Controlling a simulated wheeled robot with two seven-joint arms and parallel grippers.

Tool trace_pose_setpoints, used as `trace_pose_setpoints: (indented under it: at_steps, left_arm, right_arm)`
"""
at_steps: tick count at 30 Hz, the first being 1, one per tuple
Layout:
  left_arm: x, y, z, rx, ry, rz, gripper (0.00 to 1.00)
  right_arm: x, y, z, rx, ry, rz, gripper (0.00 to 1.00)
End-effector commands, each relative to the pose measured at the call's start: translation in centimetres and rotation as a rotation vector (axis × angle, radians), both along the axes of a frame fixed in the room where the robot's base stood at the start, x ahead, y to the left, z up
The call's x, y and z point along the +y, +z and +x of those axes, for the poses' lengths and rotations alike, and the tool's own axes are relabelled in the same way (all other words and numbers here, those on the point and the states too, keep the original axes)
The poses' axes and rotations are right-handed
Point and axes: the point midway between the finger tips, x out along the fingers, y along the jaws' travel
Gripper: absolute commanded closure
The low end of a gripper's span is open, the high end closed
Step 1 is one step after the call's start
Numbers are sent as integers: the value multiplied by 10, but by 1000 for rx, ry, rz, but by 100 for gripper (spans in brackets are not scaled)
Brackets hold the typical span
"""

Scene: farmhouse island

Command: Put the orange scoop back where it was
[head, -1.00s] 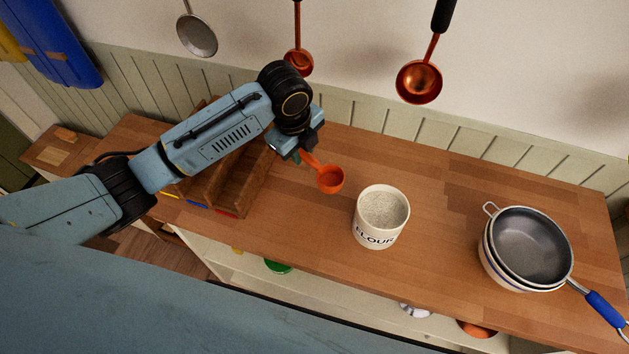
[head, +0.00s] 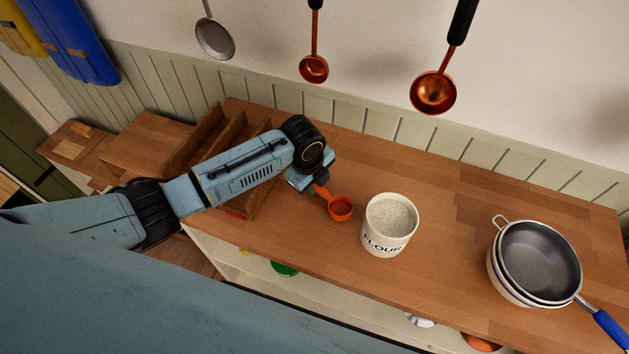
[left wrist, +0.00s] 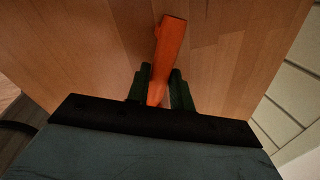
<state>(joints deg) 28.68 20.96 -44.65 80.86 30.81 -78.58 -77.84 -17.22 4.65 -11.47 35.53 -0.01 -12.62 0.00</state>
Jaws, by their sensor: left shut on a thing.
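The orange scoop (head: 341,209) shows in the head view just left of the flour crock (head: 386,242), apart from it in the picture. My left gripper (head: 318,189) is shut on its handle. In the left wrist view the orange handle (left wrist: 167,52) stands between the two green fingers of my left gripper (left wrist: 160,85). The scoop's bowl is not visible there. I cannot tell how far the scoop is above the counter. A wooden divided rack (head: 205,137) stands left of the gripper, partly hidden behind my left arm. My right gripper is not in view.
Copper ladles (head: 433,92) (head: 314,68) and a grey ladle (head: 214,40) hang on the wall. The wooden counter (head: 450,215) is clear between crock and pan.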

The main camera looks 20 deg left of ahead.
Motion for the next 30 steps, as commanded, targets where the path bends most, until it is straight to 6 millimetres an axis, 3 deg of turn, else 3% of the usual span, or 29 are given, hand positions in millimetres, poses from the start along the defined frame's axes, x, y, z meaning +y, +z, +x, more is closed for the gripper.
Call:
trace_pose_setpoints:
  at_steps: [5,6,10,22,30]
  left_arm:
    - [0,-3,0,0,0,0,100]
    - [0,-2,0,0,0,0,74]
    - [0,-2,0,0,0,0,57]
    - [1,6,0,0,0,1,56]
    - [4,56,-9,-4,-1,-1,56]
  right_arm:
    - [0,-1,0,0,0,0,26]
    - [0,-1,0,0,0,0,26]
    - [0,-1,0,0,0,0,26]
    - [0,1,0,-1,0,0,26]
    - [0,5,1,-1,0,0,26]
